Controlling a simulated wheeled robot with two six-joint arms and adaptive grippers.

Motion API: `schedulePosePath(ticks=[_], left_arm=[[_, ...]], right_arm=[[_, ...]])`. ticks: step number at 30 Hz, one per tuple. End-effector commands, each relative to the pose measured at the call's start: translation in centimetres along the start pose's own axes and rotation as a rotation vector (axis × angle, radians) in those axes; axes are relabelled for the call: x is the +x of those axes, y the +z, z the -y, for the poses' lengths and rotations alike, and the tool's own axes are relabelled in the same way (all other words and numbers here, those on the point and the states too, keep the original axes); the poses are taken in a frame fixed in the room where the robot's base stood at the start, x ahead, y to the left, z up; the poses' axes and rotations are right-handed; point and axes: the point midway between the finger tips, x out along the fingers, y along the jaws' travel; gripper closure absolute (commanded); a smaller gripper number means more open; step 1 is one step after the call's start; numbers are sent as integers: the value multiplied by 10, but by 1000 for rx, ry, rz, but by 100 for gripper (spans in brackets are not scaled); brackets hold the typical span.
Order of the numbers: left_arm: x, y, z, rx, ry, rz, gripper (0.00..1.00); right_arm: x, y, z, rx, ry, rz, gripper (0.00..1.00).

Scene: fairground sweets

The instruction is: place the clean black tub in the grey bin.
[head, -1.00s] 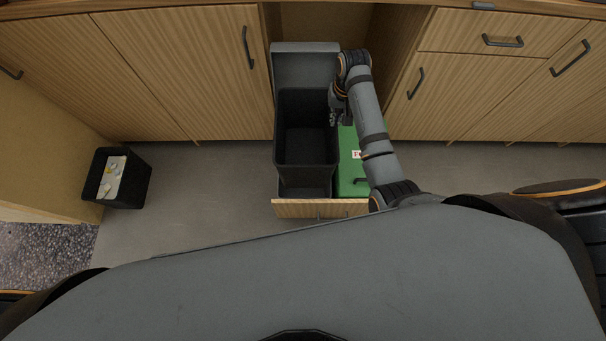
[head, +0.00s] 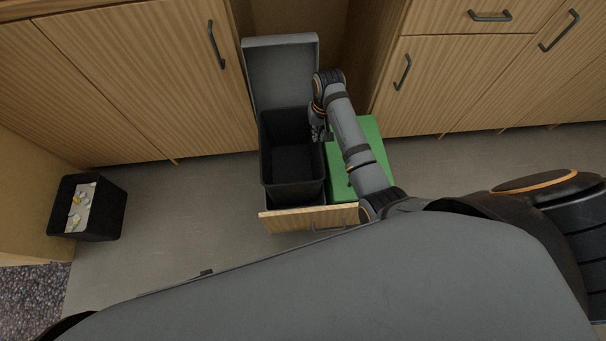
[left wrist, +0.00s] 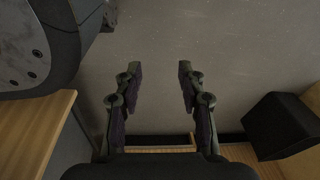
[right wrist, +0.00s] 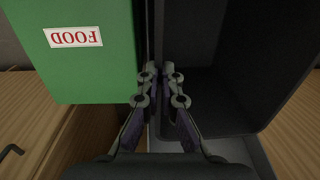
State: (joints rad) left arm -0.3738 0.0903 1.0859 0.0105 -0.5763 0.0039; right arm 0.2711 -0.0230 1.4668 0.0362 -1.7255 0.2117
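The clean black tub (head: 290,150) is empty and looks upright, at the opening of the grey bin (head: 308,196) in the pulled-out drawer. Part of the bin's inside shows in front of the tub; how deep the tub sits I cannot tell. My right gripper (head: 320,132) is at the tub's right rim. In the right wrist view my right gripper (right wrist: 160,75) is closed on the wall of the tub (right wrist: 200,95), beside the green bin. My left gripper (left wrist: 158,72) is open and empty above the floor, outside the head view.
The grey lid (head: 281,70) stands open behind the tub. A green bin (head: 371,133) labelled FOOD (right wrist: 73,37) is on the right, inside the wooden drawer front (head: 285,220). Another black tub (head: 107,213) holding litter stands on the floor at left. The floor between is clear.

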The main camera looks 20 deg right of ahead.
Motion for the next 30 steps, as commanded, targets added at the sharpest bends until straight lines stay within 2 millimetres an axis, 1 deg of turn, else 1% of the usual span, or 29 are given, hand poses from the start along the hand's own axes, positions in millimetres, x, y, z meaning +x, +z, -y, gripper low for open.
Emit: schedulePosePath(ticks=[1,5,9,12,15,18,24,26,30], left_arm=[[4,-6,0,0,0,-5,60],[0,-23,-2,0,2,-13,60],[-21,-47,-8,-3,14,-8,60],[-37,-60,-12,-4,23,-4,60],[-52,-70,-15,-4,30,0,60],[-62,-74,-17,-4,35,3,60],[-68,-77,-18,-4,38,6,60],[-75,-81,-20,-3,42,4,60],[-98,-90,-24,-1,53,6,60]], right_arm=[[17,1,-1,0,0,4,100],[50,1,-3,0,0,3,100],[82,1,-5,0,0,2,100],[101,0,-6,0,0,1,100],[114,0,-7,0,-1,0,100],[121,0,-7,0,-1,-1,100],[125,0,-7,0,-1,-1,100],[134,0,-8,0,0,0,100],[153,0,-9,0,0,0,100]])
